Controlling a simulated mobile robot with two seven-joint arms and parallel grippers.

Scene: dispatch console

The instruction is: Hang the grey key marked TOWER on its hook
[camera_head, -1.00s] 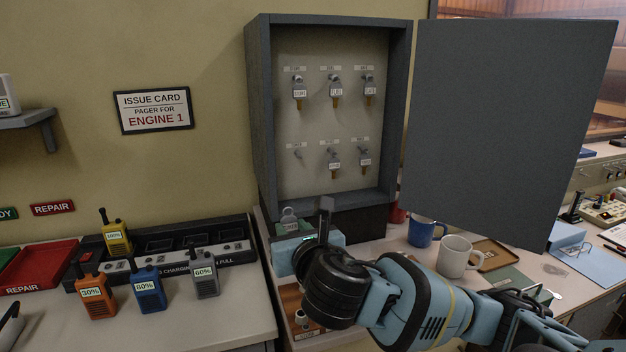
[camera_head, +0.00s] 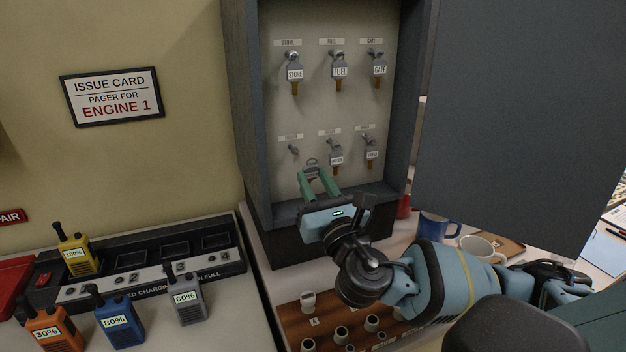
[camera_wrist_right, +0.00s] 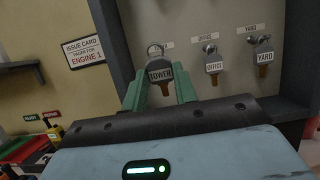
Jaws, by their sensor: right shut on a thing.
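The grey key (camera_head: 312,170) is gripped between the green fingers of my right gripper (camera_head: 318,185), in front of the cabinet's lower row. In the right wrist view the key (camera_wrist_right: 160,74) hangs upright, ring up, its tag reading like TOWER or LOWER. My right gripper (camera_wrist_right: 160,92) is shut on it. The empty hook (camera_head: 293,149) is at the left of the lower row; in the head view the key is a little below and right of it. In the wrist view that hook is not clearly seen behind the ring. My left gripper is out of view.
The OFFICE key (camera_wrist_right: 213,66) and YARD key (camera_wrist_right: 264,56) hang to the right in the lower row. STORE (camera_head: 294,74), FUEL (camera_head: 340,72) and GATE (camera_head: 379,70) keys hang above. The open cabinet door (camera_head: 520,120) stands right; the cabinet's bottom ledge (camera_head: 375,192) lies close by.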

